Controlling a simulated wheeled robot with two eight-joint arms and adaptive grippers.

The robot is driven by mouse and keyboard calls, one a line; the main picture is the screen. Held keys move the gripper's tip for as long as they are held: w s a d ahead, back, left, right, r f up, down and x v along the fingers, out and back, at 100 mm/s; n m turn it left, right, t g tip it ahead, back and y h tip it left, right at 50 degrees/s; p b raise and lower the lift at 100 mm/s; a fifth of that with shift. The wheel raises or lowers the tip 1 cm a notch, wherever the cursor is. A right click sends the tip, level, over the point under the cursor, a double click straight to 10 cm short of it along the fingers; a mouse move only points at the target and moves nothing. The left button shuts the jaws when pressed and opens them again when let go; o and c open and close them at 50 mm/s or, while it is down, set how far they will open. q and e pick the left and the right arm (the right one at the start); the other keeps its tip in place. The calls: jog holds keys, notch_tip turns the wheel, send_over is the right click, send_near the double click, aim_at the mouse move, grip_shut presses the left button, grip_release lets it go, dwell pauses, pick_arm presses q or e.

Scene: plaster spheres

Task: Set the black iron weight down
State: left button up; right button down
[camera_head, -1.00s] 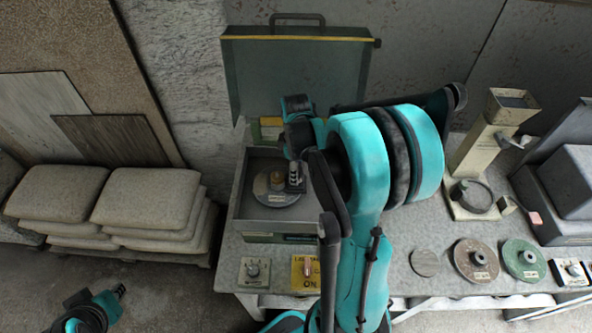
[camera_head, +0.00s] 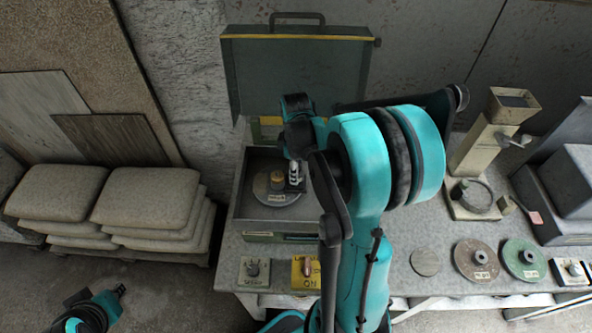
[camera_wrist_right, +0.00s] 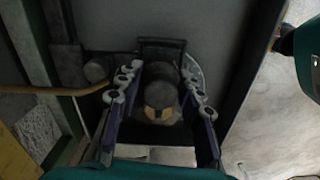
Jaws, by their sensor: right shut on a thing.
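My right gripper (camera_head: 296,178) reaches down into an open case (camera_head: 236,208) on the table, beside a round disc (camera_head: 262,197) with a brass-coloured knob. In the right wrist view its two fingers (camera_wrist_right: 160,82) flank a dark weight (camera_wrist_right: 160,72), and the jaws are shut on it. The weight is dim there, and in the head view my gripper mostly hides it. I cannot tell whether it touches the case floor or the disc. A teal and black part of my left arm (camera_head: 106,301) shows at the lower left; its jaws cannot be made out.
The case's raised lid (camera_head: 295,75) stands behind my right gripper. Two switch boxes (camera_head: 254,272) sit at the table's front edge. Flat discs (camera_head: 476,260) and a pale stand (camera_head: 485,150) are at the right. Stacked sacks (camera_head: 145,198) lie left of the table.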

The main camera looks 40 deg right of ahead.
jog(key=shift+f+b, duration=0.6)
jog(key=shift+f, duration=0.05)
dwell(0.6)
jog(key=c, duration=0.9)
grip_release()
jog(key=shift+r+p, duration=1.45)
jog(key=shift+r, duration=0.55)
